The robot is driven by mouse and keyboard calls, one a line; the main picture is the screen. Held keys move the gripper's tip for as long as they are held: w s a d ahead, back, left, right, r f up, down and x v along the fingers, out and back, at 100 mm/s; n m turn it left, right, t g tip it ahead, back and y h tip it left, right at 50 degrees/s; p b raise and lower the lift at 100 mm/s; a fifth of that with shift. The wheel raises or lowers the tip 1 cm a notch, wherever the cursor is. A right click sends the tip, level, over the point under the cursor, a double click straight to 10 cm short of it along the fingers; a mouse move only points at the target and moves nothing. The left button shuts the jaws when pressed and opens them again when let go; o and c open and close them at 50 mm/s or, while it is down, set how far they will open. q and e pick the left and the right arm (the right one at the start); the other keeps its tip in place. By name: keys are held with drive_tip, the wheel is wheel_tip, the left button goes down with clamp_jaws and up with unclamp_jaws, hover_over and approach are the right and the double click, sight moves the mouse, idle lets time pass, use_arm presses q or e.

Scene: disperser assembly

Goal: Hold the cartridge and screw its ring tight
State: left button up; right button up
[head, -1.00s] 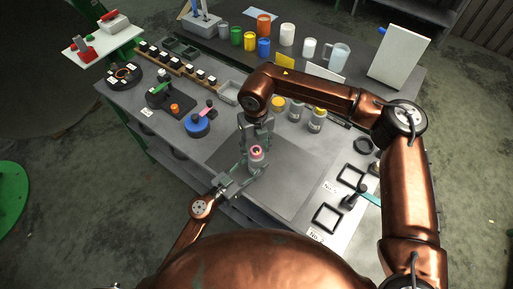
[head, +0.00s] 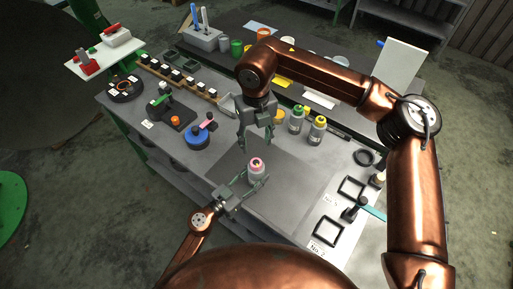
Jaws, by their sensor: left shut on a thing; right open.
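The cartridge (head: 256,172) is a small pale cylinder, upright on the grey mat (head: 292,190) near the middle of the workbench. Its pink ring (head: 257,163) shows on top, with a dark centre. My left gripper (head: 256,184) is shut on the cartridge, holding it low from the front left. My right gripper (head: 256,143) is open and empty, above and behind the cartridge, its fingers pointing down and apart from the ring. Whether the ring is seated tight is too small to tell.
Two bottles with green (head: 297,118) and yellow (head: 317,130) tops stand behind right. A blue round holder (head: 197,136) and a black stand (head: 170,110) are at left. Square black frames (head: 328,231) lie at right. The right of the mat is clear.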

idle(0.4)
use_arm(q)
drive_tip(key=o, duration=1.7)
